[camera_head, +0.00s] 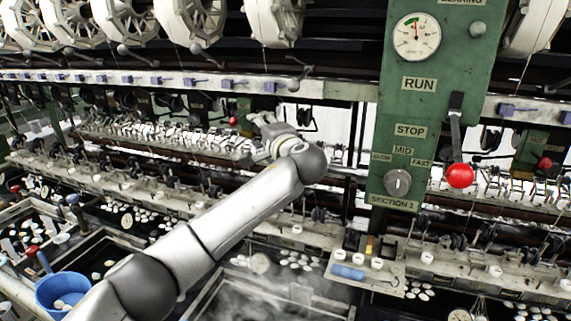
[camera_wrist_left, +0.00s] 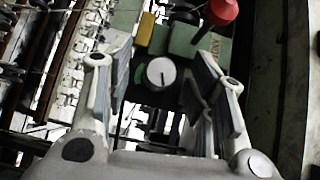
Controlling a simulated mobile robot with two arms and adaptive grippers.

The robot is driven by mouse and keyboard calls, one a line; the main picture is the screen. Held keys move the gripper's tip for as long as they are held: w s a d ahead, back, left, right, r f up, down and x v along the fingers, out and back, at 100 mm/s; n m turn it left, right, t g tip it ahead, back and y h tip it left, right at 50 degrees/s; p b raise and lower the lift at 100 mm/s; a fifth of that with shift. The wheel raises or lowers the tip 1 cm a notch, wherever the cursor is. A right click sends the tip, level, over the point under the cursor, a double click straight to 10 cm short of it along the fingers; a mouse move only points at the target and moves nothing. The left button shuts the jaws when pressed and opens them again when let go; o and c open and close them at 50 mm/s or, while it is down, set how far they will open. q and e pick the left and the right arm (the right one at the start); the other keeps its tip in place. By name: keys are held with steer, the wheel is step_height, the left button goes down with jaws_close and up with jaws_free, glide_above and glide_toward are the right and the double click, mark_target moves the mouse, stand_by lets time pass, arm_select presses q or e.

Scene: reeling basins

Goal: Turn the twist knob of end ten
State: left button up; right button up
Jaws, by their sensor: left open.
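A small twist knob (camera_wrist_left: 160,72) with a round white face and a dark pointer line shows in the left wrist view. In the head view my left gripper (camera_head: 264,125) reaches the machine's middle rail, and I cannot make out the knob there. No number for end ten is readable. My right gripper is not in view.
A red ball handle (camera_wrist_left: 221,12) and a yellow tag (camera_wrist_left: 146,29) are close to the knob. In the head view a green control panel (camera_head: 420,115), with a larger speed knob (camera_head: 397,183) and a red-tipped lever (camera_head: 460,175), stands right of my gripper. Basins and a blue bucket (camera_head: 62,291) lie below.

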arm_select(q)
steer(key=s+d+r+n+g+h+b, duration=0.1)
steer(key=s+d, duration=0.1)
steer(key=s, duration=0.6)
steer(key=s+d+r+n+g+h+b, duration=0.1)
steer(key=s+d+n+g, duration=0.1)
steer(key=s, duration=0.5)
steer(key=shift+s+d+r, duration=0.2)
steer(key=shift+s+d, duration=0.2)
steer(key=shift+d, duration=0.1)
stand_by(0.3)
